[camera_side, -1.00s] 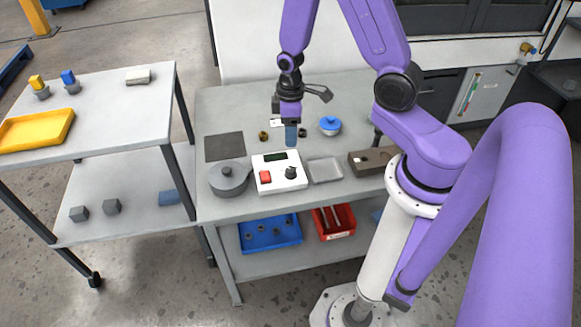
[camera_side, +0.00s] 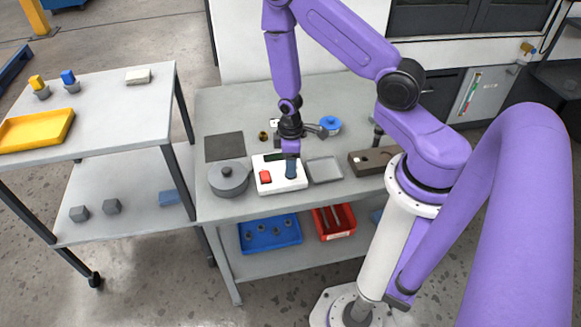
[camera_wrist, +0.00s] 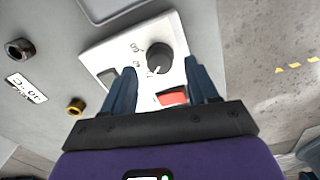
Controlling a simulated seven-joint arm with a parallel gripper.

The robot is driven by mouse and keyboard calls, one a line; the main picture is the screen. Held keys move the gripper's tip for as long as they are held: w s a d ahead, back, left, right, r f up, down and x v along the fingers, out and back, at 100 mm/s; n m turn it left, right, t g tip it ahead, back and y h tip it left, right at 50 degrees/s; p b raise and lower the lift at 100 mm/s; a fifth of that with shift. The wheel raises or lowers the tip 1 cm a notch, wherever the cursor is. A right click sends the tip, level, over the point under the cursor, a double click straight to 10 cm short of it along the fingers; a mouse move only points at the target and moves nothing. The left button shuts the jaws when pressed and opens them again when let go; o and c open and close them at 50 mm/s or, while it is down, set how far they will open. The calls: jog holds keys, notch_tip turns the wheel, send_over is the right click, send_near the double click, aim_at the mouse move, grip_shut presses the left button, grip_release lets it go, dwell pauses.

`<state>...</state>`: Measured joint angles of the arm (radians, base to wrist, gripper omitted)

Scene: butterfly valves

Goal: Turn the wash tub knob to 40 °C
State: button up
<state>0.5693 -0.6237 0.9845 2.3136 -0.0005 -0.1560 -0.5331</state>
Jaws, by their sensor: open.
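The white control box (camera_side: 290,186) stands near the front of the table with a dark display (camera_side: 276,157) and a red button (camera_side: 265,177). Its black round knob (camera_wrist: 160,58) shows in the wrist view, with a white pointer mark aimed toward the lower part of that view. Printed marks beside the knob are too small to read surely. My gripper (camera_side: 291,171) is above the knob side of the box and hides the knob in the side view. In the wrist view my two blue fingers (camera_wrist: 160,68) are apart, one on each side of the knob, with nothing between them visibly gripped.
A grey lidded pot (camera_side: 229,179) stands left of the box, and a shallow grey tray (camera_side: 325,170) right of it. A brown block (camera_side: 369,163) is further right. A blue-lidded bowl (camera_side: 330,125) and small brass fitting (camera_side: 263,136) stand behind. A dark mat (camera_side: 225,147) lies at back left.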

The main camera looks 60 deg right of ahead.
jog(key=shift+f, duration=1.4)
jog(key=c, duration=1)
jog(key=shift+c, duration=0.2)
jog(key=shift+m, duration=0.4)
jog(key=m, duration=0.3)
jog(key=shift+m, duration=2)
